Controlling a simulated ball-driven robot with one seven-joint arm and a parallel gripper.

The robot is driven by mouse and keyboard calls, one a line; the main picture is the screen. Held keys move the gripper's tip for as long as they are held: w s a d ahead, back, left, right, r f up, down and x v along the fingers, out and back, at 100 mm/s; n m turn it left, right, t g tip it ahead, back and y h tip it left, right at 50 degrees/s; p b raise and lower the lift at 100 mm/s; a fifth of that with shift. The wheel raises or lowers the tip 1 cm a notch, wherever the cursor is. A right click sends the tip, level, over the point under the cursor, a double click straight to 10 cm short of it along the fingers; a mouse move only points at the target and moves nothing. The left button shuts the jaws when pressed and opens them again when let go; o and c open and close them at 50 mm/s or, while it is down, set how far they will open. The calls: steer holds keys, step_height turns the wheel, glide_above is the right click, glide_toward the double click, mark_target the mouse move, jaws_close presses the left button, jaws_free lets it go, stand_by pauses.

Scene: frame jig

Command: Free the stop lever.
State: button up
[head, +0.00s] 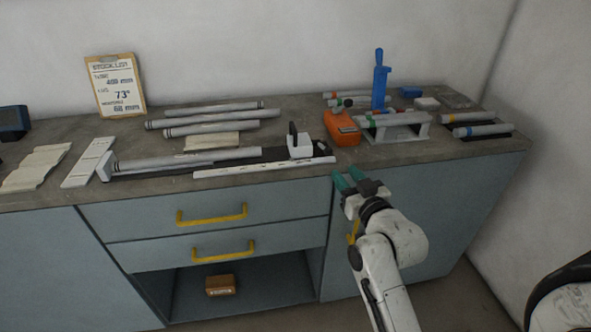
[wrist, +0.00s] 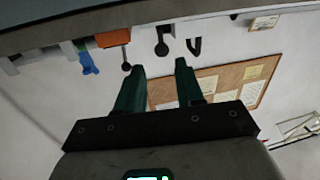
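A white stop block (head: 301,148) sits on a dark rail near the counter's front edge. A black lever (head: 293,130) stands upright on it; I take this to be the stop lever. My gripper (head: 345,173) has green fingers that are apart and empty. It is in front of the counter's edge, to the right of the block and lower in the picture. In the wrist view the fingers (wrist: 160,65) are also apart. There the scene is upside down, with several dark lever-like shapes (wrist: 162,45) beyond the fingertips; I cannot tell which is the stop lever.
Grey tubes (head: 215,118) lie behind the rail, and a long white strip (head: 262,167) lies in front. An orange device (head: 341,129), a blue upright tool (head: 380,82) and a grey stand (head: 395,131) are to the right. Yellow drawer handles (head: 212,214) stick out below.

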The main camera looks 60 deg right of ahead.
mark_target(328, 153)
steer(key=x, duration=0.7)
steer(key=p+x, duration=0.1)
steer(key=x, duration=0.2)
steer(key=shift+w+d+r, duration=0.2)
steer(key=shift+w+r, duration=0.05)
jaws_close()
